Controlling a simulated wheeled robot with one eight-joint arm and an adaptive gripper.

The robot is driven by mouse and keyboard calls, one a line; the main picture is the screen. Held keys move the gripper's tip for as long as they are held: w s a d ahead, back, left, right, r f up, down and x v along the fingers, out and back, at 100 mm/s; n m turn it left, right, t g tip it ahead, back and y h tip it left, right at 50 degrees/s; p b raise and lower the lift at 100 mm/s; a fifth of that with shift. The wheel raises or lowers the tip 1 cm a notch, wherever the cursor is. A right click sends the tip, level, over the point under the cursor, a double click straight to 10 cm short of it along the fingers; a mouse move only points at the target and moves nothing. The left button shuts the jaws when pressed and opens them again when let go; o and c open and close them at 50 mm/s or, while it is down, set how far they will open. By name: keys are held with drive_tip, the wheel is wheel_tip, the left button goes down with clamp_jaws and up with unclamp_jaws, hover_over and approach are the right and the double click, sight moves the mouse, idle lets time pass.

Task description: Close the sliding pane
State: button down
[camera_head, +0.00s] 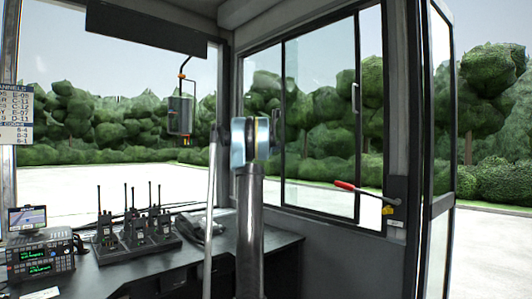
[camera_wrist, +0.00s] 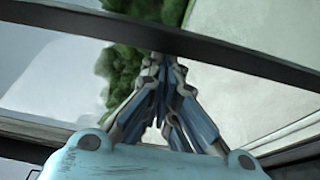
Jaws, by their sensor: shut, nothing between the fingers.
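The side window holds the sliding pane (camera_head: 320,150), a dark-framed glass panel with a pale upright handle (camera_head: 355,98) at its right edge. A narrow strip right of that edge looks clear, but I cannot tell for sure whether it is open or glazed. In the head view my upright arm stands in front of the window's left part, and my fingers cannot be made out. In the wrist view my gripper (camera_wrist: 160,65) is shut and empty, its fingertips meeting near a dark frame bar (camera_wrist: 220,50). I cannot tell whether they touch it.
An open glass door (camera_head: 438,120) stands at right. A desk (camera_head: 170,265) at lower left carries several handheld radios (camera_head: 135,230) and a radio set (camera_head: 40,258). A dark panel (camera_head: 145,28) hangs above.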

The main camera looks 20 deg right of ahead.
sight(290, 148)
drive_tip(key=s+d, duration=0.1)
drive_tip(key=s, duration=0.2)
drive_tip(key=s+d, duration=0.1)
drive_tip(key=s, duration=0.2)
drive_tip(key=s+d, duration=0.1)
drive_tip(key=s, duration=0.2)
drive_tip(key=shift+s+d, duration=0.35)
drive_tip(key=shift+w+a, duration=0.1)
drive_tip(key=shift+w, duration=0.4)
drive_tip(key=w+a, duration=0.1)
drive_tip(key=w, duration=0.2)
drive_tip(key=shift+a+f, duration=0.15)
drive_tip(key=shift+a, duration=0.25)
drive_tip(key=v, duration=0.9)
drive_tip(key=shift+s+a, duration=0.25)
drive_tip(key=shift+s, duration=0.05)
